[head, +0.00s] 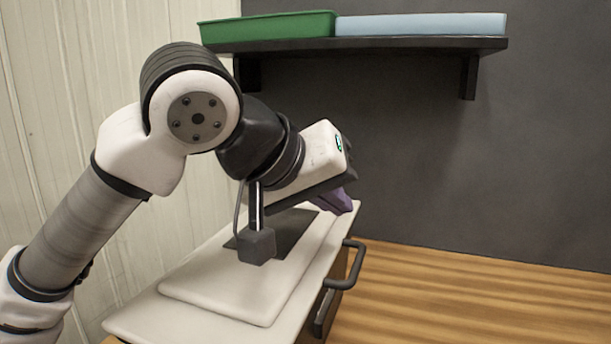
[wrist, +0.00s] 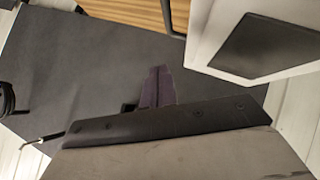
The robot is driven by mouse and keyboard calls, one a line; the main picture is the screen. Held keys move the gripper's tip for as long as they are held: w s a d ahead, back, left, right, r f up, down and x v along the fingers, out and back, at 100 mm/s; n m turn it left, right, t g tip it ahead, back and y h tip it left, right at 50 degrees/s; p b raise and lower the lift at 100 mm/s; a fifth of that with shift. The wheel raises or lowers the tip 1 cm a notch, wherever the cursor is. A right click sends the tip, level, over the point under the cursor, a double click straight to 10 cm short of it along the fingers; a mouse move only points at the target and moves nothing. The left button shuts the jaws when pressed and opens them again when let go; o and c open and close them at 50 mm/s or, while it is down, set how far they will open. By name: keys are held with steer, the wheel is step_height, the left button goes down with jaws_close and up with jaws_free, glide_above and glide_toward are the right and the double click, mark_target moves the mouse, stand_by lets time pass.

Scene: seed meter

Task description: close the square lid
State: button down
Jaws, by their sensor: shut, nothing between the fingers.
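A pale, rounded-square slab (head: 215,297), which looks like the square lid, lies on the white top of a cabinet below my arm. A dark rectangular panel (head: 297,230) shows at its far end, partly hidden by my wrist. In the wrist view, a pale body with a dark panel (wrist: 268,47) shows at the upper right. I cannot tell how far the lid is open. My gripper (head: 346,206) has purple fingers and is above the far right end of the cabinet, apart from the slab. In the wrist view its fingers (wrist: 158,70) are together and empty.
The cabinet top (head: 130,322) has a dark bar handle (head: 346,268) on its right side. A dark shelf (head: 400,45) on the grey wall holds a green tray (head: 268,27) and a light blue tray (head: 420,24). The wooden surface (head: 470,300) at right is clear.

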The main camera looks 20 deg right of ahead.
mark_target(355, 263)
steer(key=shift+s+d+f+m+t+y+b, duration=0.3)
steer(key=shift+f+y+b, duration=0.15)
steer(key=shift+f, duration=0.7)
steer(key=shift+s+d+f+m+t+y+b, duration=0.15)
steer(key=shift+d+f+m+t+y+b, duration=0.2)
steer(key=shift+f, duration=0.8)
steer(key=shift+s+d+f+m+t+y+b, duration=0.2)
steer(key=shift+f+y+b, duration=0.25)
steer(key=shift+f, duration=0.7)
steer(key=shift+s+f, duration=0.1)
steer(key=shift+f, duration=0.1)
